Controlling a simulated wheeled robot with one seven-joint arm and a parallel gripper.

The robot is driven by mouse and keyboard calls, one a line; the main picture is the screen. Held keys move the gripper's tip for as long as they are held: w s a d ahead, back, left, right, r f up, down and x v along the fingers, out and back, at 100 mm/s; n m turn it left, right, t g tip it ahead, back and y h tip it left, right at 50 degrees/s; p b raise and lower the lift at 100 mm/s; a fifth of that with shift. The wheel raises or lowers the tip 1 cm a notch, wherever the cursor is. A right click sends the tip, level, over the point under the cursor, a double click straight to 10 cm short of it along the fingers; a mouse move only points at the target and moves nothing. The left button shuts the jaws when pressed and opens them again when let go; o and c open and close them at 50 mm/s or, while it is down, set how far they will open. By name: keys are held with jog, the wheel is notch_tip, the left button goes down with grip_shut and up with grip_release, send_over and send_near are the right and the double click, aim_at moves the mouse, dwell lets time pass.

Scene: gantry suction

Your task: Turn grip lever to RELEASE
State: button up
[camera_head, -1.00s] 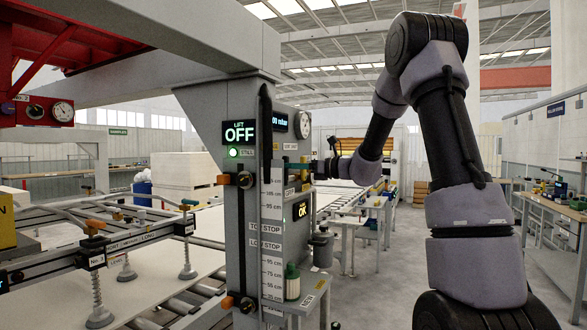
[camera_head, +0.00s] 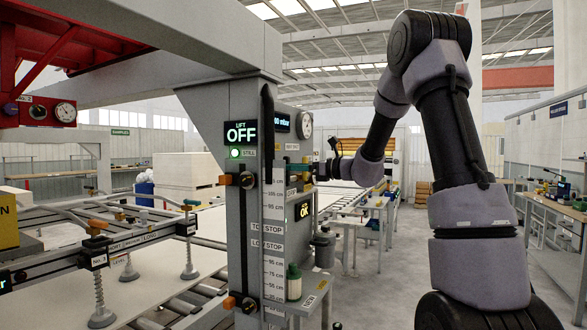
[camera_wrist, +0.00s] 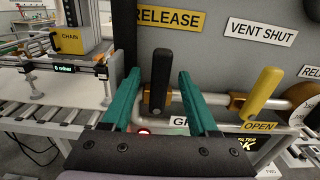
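The grip lever (camera_wrist: 160,75) has a black handle and a brass hub, on a grey panel in the wrist view. Its handle stands upright, with the yellow RELEASE label (camera_wrist: 168,20) above it. A partly hidden label starting with "G" (camera_wrist: 181,122) is below. My gripper (camera_wrist: 158,78) is open, with its teal fingers on either side of the lever. Gaps show between the handle and both fingers. In the head view, my gripper is small at the panel's far side, and the lever cannot be made out there.
A yellow lever (camera_wrist: 262,92) stands tilted just right of my gripper, above an OPEN label (camera_wrist: 258,126). A pipe (camera_wrist: 215,98) runs behind the fingers. The gantry column (camera_head: 245,200) shows LIFT OFF. A roller conveyor with a pale board (camera_head: 150,270) lies at left.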

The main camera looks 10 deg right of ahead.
jog(key=v, duration=1)
jog(key=shift+s+d, duration=0.25)
jog(key=shift+d, duration=0.05)
